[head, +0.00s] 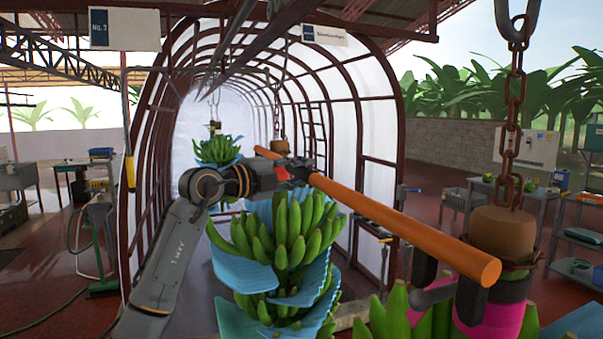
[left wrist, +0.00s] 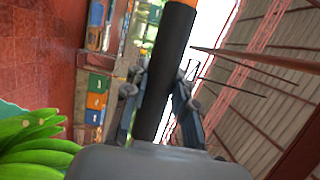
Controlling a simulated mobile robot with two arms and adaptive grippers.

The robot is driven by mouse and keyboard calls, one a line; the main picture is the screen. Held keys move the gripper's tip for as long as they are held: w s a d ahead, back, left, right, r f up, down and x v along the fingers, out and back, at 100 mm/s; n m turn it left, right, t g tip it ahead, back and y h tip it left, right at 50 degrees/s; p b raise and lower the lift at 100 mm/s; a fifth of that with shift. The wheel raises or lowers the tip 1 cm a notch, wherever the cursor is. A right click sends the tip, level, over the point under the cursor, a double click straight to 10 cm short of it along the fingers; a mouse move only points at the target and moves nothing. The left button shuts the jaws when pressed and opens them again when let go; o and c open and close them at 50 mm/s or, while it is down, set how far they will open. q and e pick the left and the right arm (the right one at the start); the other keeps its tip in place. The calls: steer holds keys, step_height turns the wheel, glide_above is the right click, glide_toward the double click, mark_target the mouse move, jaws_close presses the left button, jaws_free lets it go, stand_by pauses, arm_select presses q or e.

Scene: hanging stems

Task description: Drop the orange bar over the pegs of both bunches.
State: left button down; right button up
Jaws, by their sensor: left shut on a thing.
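The orange bar (head: 400,222) runs slantwise from the far bunch toward the near one at right. My left gripper (head: 294,172) is shut on the bar near its far end. In the left wrist view, my left gripper's fingers (left wrist: 158,100) close around a black sleeve, with orange bar (left wrist: 183,3) beyond. The far bunch (head: 285,232) of green bananas hangs with blue sheets. The near bunch (head: 432,318) hangs at lower right under a brown stem (head: 500,232) with a pink band. A dark block (head: 470,300) is under the bar's near end. I cannot make out the pegs clearly. My right gripper is out of view.
A rusty chain (head: 513,110) holds the near stem. Another bunch (head: 217,150) hangs farther back in the arched tunnel. A metal table (head: 520,195) stands at right.

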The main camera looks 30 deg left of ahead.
arm_select(q)
steer(key=shift+f+b, duration=0.5)
steer(key=shift+f, duration=0.15)
steer(key=c, duration=1)
jaws_free()
steer(key=shift+s+f, duration=0.1)
steer(key=shift+f, duration=0.05)
steer(key=v, duration=1.2)
